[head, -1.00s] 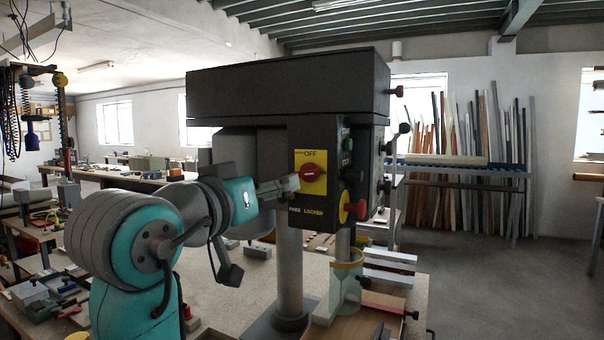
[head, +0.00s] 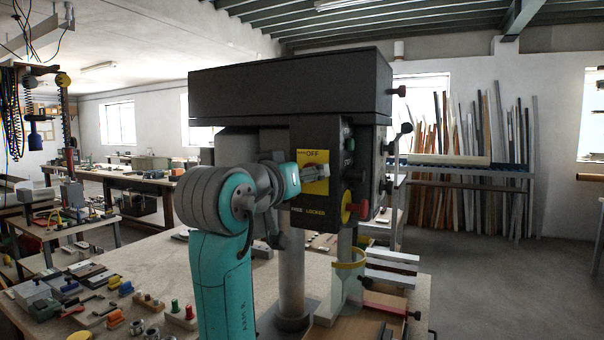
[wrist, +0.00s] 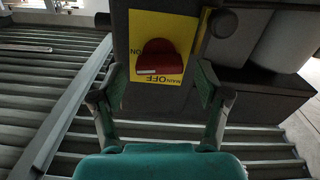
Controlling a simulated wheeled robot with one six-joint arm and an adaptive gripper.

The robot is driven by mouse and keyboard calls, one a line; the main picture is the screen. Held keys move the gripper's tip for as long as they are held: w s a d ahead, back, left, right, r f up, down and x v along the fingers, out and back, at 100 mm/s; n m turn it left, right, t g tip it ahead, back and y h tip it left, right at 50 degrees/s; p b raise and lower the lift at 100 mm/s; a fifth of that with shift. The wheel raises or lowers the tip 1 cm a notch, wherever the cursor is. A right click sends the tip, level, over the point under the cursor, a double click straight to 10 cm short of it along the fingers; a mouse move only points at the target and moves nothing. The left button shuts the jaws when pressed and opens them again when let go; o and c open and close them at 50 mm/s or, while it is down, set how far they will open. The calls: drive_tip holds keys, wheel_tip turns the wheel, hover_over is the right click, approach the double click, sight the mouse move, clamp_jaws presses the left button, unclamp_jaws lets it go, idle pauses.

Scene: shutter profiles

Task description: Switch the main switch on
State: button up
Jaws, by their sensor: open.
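The main switch is a red rotary knob (wrist: 158,57) on a yellow plate (wrist: 178,28) marked OFF and ON. In the wrist view the picture is upside down, and the knob's white mark faces the OFF lettering. The plate (head: 314,156) also shows on the front of the drill press head; there my gripper hides the knob. My gripper (head: 318,173) is at the plate, pointing at the knob. In the wrist view my gripper (wrist: 160,86) is open, with one finger on each side of the knob; I cannot tell whether they touch it.
A black knob (wrist: 222,23) sits beside the plate. Below the switch are FREE/LOCKED lettering and a red emergency button (head: 355,210) on a yellow collar. A clear guard (head: 347,270) hangs under the head. The workbench (head: 150,258) carries several tools and parts.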

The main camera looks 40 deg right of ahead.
drive_tip(key=shift+d, duration=0.1)
drive_tip(key=c, duration=1.2)
drive_tip(key=shift+o, duration=0.2)
drive_tip(key=shift+m, duration=1)
drive_tip(key=o, duration=1.2)
drive_tip(key=shift+c, duration=0.2)
drive_tip(key=v, duration=1.2)
